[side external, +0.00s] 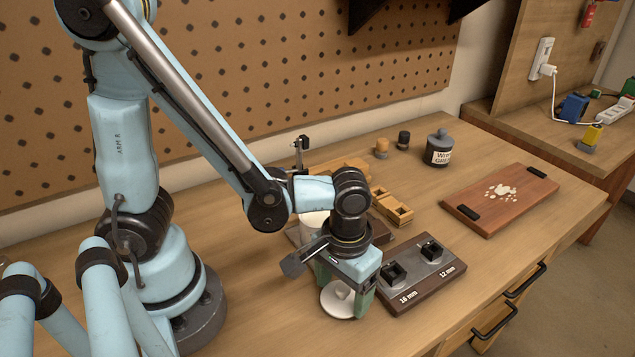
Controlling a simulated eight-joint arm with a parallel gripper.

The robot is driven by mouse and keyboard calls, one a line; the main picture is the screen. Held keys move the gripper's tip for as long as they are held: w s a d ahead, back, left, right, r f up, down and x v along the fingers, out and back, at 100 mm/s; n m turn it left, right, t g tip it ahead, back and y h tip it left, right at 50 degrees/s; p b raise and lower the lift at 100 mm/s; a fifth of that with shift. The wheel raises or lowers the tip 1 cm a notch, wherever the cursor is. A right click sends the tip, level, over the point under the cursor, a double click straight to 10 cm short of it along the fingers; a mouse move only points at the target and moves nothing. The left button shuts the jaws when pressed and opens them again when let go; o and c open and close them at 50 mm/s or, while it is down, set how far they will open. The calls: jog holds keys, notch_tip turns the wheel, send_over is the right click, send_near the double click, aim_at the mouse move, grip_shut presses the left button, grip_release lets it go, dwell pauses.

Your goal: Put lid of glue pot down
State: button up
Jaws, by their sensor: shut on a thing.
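My gripper (346,291) points down over the table near the front and is shut on a white round lid with a knob (338,309). The fingers are at the knob. The lid is flat and low over the bare wood; I cannot tell whether it touches the table. A white pot (313,224), which looks like the glue pot, stands behind my wrist and is partly hidden by my arm. I cannot see its top clearly.
A dark block marked 16 mm and 12 mm (408,299) lies just right of the lid. Wooden pieces (393,211) are behind it. A grey labelled jar (439,149) and a red-brown board with white bits (473,205) stand farther right. Bare table lies in front.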

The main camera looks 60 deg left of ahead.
aim_at(343, 287)
jog(key=shift+f, duration=0.2)
jog(key=shift+f, duration=0.2)
jog(key=o, duration=1)
jog(key=shift+r, duration=0.2)
notch_tip(343, 287, up, 12)
jog(key=w+a+r+m+t, duration=0.1)
jog(key=w+a+m+t, duration=0.1)
jog(key=w+a+t, duration=0.2)
jog(key=shift+w+a+r+m+t, duration=0.25)
jog(key=shift+a+t, duration=1.35)
jog(key=shift+a, duration=2.15)
